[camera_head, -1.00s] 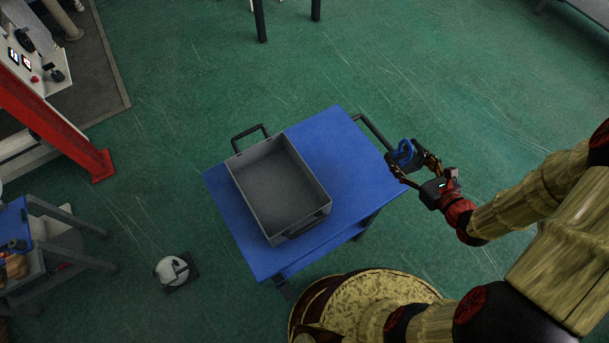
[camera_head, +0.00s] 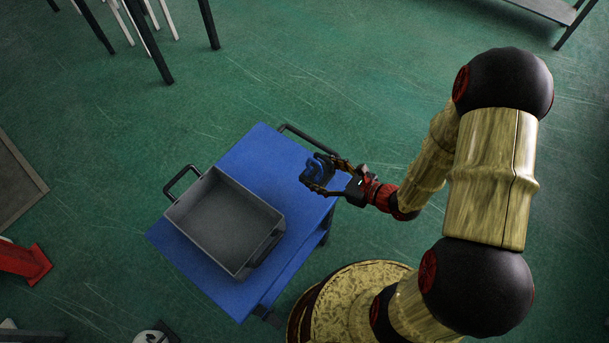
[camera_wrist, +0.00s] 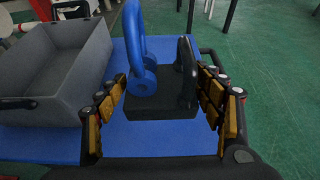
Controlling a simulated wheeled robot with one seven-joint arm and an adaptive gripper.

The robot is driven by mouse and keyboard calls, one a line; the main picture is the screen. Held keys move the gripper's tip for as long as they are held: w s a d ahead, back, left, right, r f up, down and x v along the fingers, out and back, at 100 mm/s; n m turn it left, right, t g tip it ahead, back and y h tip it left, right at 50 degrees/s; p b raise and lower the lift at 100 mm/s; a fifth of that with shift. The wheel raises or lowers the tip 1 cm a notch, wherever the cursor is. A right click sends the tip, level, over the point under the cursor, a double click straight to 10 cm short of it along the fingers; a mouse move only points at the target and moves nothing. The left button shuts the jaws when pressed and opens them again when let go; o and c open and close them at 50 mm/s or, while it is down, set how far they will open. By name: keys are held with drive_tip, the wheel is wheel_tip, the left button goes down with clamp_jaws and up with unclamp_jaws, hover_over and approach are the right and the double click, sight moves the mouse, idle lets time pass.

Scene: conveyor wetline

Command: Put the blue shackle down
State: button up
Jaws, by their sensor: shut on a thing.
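The blue shackle (camera_head: 317,167) is held in my gripper (camera_head: 322,175), above the right part of the blue cart top (camera_head: 262,150). In the wrist view the shackle's blue loop (camera_wrist: 134,40) stands up between the two fingers, joined with or beside a black block (camera_wrist: 160,108) with an upright black part. My gripper (camera_wrist: 162,88) is closed around this, one finger on each side. I cannot tell how far it is above the cart top.
A grey open bin (camera_head: 225,220) stands on the left part of the cart and looks empty. Its wall also shows in the wrist view (camera_wrist: 50,95). The cart has a dark push handle (camera_head: 305,135) at its far right. Blue surface is free right of the bin.

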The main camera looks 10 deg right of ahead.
drive_tip(key=w+a+f+b, duration=0.1)
drive_tip(key=w+f, duration=0.1)
drive_tip(key=w+a+f, duration=0.1)
drive_tip(key=w+f, duration=0.1)
drive_tip(key=w+a+f+b, duration=0.1)
drive_tip(key=w+f, duration=0.1)
drive_tip(key=shift+w+a+f+b, duration=0.1)
drive_tip(key=shift+a+f+b, duration=0.2)
drive_tip(key=shift+a+f, duration=0.05)
drive_tip(key=shift+w+f+b, duration=0.15)
drive_tip(key=shift+f+b, duration=0.6)
drive_tip(key=shift+f, duration=0.9)
drive_tip(key=shift+f, duration=0.1)
drive_tip(key=o, duration=1.6)
